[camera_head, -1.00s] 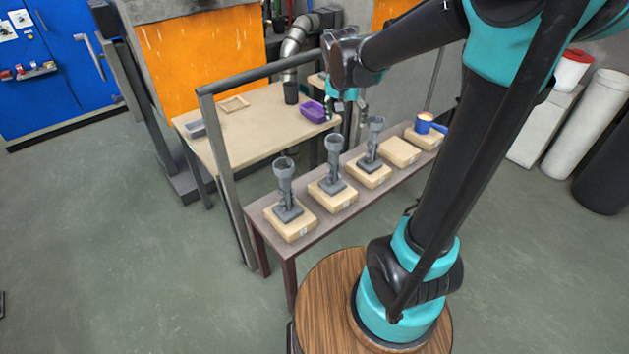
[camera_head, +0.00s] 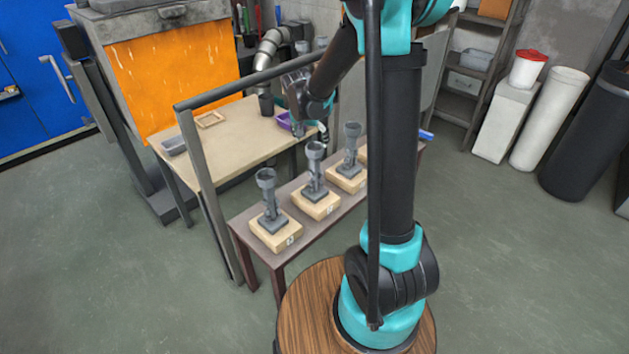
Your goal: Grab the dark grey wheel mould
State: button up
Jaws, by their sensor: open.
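Three grey moulds, each with a funnel-shaped cup on a stem, stand upright on wooden blocks: a left one (camera_head: 268,200), a middle one (camera_head: 314,174) and a right one (camera_head: 350,150). Their shades are close, and I cannot tell from here which is the wheel mould. My gripper (camera_head: 311,133) is open, pointing down behind and above the middle mould, near the far side of the narrow table. It looks apart from the moulds and holds nothing that I can see.
The moulds' blocks stand on a narrow brown table (camera_head: 243,222). My arm hides the narrow table's right part. A blue item (camera_head: 426,135) shows beyond it.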

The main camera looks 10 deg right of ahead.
aim_at(315, 147)
jog(key=shift+x, duration=2.95)
jog(key=shift+s+d, duration=0.1)
jog(key=shift+d, duration=0.05)
jog(key=shift+c, duration=0.3)
jog(key=shift+r, duration=0.1)
grip_shut()
